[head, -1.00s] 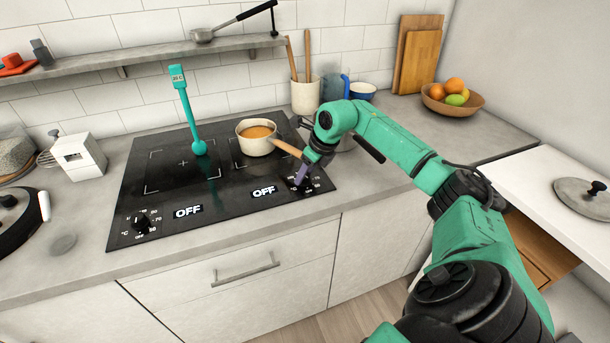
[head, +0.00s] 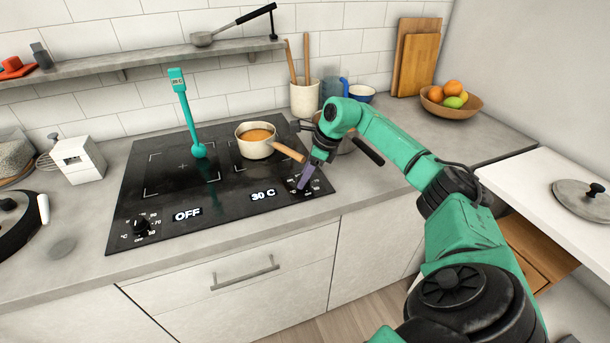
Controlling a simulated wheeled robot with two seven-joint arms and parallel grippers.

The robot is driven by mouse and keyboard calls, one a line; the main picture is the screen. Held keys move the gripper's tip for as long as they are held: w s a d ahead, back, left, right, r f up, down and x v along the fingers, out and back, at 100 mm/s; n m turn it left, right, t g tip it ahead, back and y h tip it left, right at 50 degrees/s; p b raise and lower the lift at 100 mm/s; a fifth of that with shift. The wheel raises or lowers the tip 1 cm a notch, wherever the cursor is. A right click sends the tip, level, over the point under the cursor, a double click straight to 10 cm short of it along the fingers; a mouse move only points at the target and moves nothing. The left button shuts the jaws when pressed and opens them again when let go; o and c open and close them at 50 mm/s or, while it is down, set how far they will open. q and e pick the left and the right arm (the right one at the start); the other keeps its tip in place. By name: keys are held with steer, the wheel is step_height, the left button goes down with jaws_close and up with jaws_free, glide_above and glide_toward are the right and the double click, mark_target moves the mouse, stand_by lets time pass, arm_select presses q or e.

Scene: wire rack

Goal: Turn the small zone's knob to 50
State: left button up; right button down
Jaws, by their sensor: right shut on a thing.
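The black cooktop (head: 215,218) lies in the counter with two zones. The right zone carries a small pot (head: 256,148) of orange-brown liquid. The right display (head: 263,195) reads "30 C", and the left display (head: 187,215) reads "OFF". The right knob sits at the cooktop's front right and is mostly hidden by my right gripper (head: 301,187), whose purple-grey fingers point down and are shut on it. The left knob (head: 141,226) is at the front left. My left gripper is not in view.
The pot's wooden handle (head: 289,151) reaches close to my right gripper. A grey pot stands partly hidden behind my right wrist. A utensil crock (head: 305,98) and a fruit bowl (head: 452,101) are further back.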

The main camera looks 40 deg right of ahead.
steer(key=shift+r, duration=0.15)
steer(key=shift+c, duration=1.9)
jaws_free()
steer(key=v, duration=1.4)
steer(key=shift+s+r+b, duration=0.15)
steer(key=shift+r+b, duration=0.05)
steer(key=shift+b, duration=0.15)
steer(key=shift+d, duration=0.1)
